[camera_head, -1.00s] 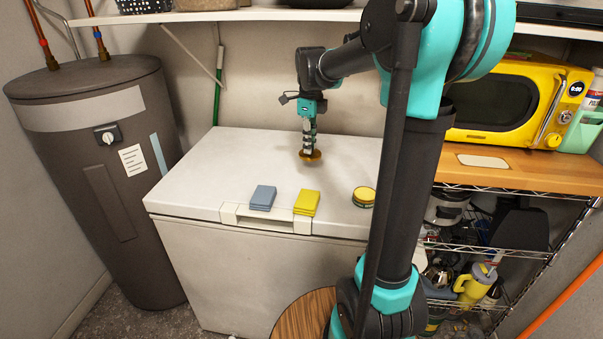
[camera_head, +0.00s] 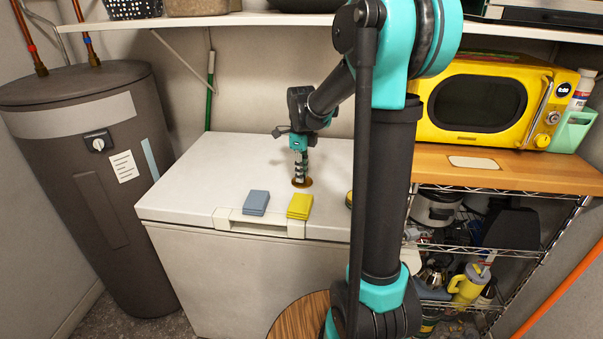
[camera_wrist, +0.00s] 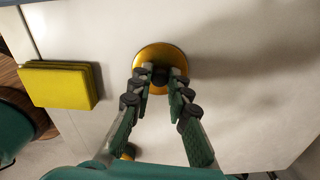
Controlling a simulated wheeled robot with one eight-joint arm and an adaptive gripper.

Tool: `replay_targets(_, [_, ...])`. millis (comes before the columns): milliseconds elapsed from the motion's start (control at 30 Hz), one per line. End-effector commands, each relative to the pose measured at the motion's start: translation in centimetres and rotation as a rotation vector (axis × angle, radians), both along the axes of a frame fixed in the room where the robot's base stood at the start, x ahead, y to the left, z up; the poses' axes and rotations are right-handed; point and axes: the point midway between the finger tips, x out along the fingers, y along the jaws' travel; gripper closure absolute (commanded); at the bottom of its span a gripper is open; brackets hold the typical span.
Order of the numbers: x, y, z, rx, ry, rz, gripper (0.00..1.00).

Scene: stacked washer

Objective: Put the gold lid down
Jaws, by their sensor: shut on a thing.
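The gold lid (camera_head: 301,183) is a small round disc with a dark knob. It is at the surface of the white chest freezer (camera_head: 230,160), behind the yellow sponges; I cannot tell whether it touches the top. My gripper (camera_head: 300,178) points straight down over it. In the wrist view my gripper (camera_wrist: 160,76) has its two fingertips closed around the knob at the middle of the gold lid (camera_wrist: 152,56). The fingers hide part of the lid's near side.
Yellow sponges (camera_head: 300,206) and blue-grey sponges (camera_head: 256,202) lie near the freezer's front edge. A round tin (camera_head: 348,199) is partly hidden by my arm. A yellow microwave (camera_head: 480,105) stands on the wooden counter (camera_head: 540,172) at right. The freezer's left part is clear.

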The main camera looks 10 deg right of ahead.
Motion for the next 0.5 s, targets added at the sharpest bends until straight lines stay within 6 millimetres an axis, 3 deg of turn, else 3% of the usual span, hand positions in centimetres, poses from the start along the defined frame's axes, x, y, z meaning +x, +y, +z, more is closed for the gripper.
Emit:
replay_targets(100, [0.01,0.00,-0.26,0.000,0.000,0.000,1.00])
replay_targets(133, [0.01,0.00,-0.29,0.000,0.000,0.000,0.82])
replay_targets(300, [0.01,-0.01,-0.25,0.000,0.000,0.000,0.62])
replay_targets(500, [0.01,0.00,-0.25,0.000,0.000,0.000,0.62])
